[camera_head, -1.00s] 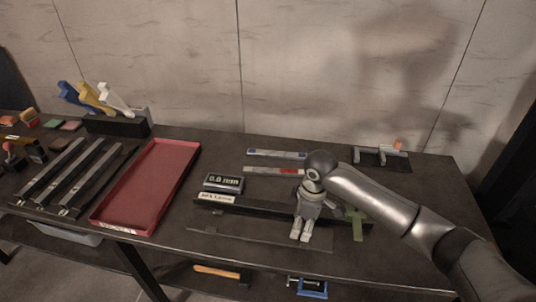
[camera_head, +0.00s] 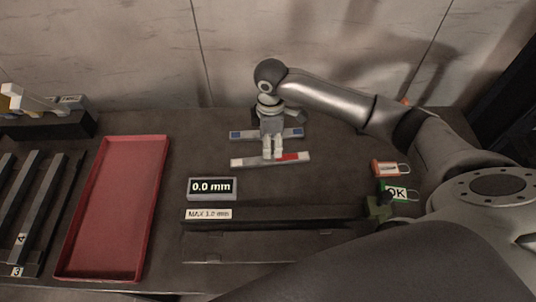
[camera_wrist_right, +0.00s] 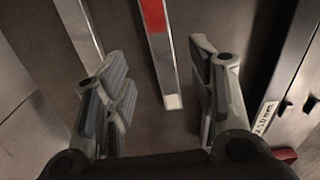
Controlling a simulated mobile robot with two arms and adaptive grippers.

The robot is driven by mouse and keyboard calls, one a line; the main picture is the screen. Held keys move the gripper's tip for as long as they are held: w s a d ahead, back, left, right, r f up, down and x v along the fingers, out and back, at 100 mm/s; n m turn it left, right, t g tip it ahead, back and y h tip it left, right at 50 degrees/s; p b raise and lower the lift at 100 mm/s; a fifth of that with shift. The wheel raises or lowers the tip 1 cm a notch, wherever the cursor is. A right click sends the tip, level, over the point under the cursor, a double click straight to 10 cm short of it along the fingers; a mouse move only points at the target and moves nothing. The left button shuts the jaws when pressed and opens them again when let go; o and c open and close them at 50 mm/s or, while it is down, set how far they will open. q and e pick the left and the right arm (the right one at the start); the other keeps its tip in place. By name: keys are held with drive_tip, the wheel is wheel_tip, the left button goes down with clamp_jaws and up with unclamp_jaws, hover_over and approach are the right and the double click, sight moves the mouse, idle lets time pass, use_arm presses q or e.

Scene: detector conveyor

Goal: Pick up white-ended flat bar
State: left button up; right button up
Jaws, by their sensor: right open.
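The white-ended flat bar (camera_head: 247,162) lies on the dark table behind the display. It is grey with a white left end and a red section toward its right. My right gripper (camera_head: 272,156) is above its middle and hides part of it. In the wrist view the bar (camera_wrist_right: 163,58) runs between the spread, empty fingers (camera_wrist_right: 163,84), its white end toward me. I cannot tell how far above the bar the fingertips are. My left gripper is not in view.
A blue-ended bar (camera_head: 239,135) lies just behind. The display (camera_head: 212,188) and a long black rail (camera_head: 290,216) are in front. A red tray (camera_head: 112,208) is at left. Orange (camera_head: 386,168) and green OK (camera_head: 405,193) tags are at right.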

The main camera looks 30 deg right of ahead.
sight(270, 160)
drive_tip(key=shift+f, duration=0.9)
drive_tip(key=f+p, duration=0.1)
drive_tip(key=f, duration=0.3)
drive_tip(key=shift+a+f, duration=0.15)
drive_tip(key=shift+a, duration=0.05)
drive_tip(key=shift+f+p, duration=0.3)
drive_tip(key=shift+f, duration=0.25)
drive_tip(key=shift+c, duration=0.5)
clamp_jaws()
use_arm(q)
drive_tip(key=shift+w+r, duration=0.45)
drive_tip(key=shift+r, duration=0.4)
use_arm(e)
drive_tip(key=shift+w, duration=0.1)
